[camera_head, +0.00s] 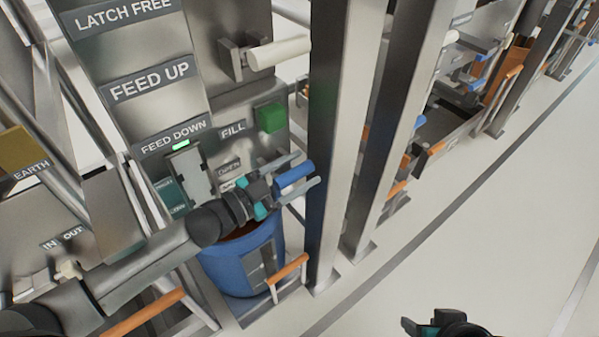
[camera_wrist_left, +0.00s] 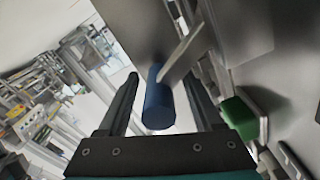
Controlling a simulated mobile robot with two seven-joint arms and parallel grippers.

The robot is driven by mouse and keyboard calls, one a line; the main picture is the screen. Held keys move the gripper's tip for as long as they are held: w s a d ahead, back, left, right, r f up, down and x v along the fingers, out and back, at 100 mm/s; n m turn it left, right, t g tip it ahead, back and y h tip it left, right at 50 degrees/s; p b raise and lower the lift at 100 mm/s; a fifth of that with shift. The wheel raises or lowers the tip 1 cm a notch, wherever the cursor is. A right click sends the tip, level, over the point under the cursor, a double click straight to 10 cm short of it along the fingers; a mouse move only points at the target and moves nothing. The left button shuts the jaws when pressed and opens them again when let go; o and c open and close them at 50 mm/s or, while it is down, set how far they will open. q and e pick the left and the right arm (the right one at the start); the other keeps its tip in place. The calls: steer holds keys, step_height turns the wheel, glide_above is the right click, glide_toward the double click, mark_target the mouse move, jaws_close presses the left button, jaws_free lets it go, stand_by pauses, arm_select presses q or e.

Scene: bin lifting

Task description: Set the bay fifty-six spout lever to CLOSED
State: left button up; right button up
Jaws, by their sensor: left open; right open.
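The spout lever shows as a blue cylindrical handle (camera_head: 292,176) on the grey panel, beside a partly hidden label that seems to read OPEN (camera_head: 229,166). My left gripper (camera_head: 307,170) is open, with its fingers on either side of the blue handle. In the left wrist view the blue handle (camera_wrist_left: 158,106) lies between the open fingers (camera_wrist_left: 163,84), with a gap on both sides, and a flat grey arm runs from it. Part of the lever's mount is hidden behind my gripper. My right gripper (camera_head: 424,326) is open and empty at the bottom edge, partly cut off.
A blue bin (camera_head: 230,268) stands below the panel. A green button (camera_head: 270,117) and a white-handled lever (camera_head: 279,52) sit above the blue handle. A grey upright post (camera_head: 335,130) stands close to its right. The floor further right is clear.

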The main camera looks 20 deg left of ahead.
arm_select(q)
steer(key=shift+w+d, duration=0.15)
jaws_close()
stand_by(0.5)
steer(key=shift+f, duration=0.1)
stand_by(0.8)
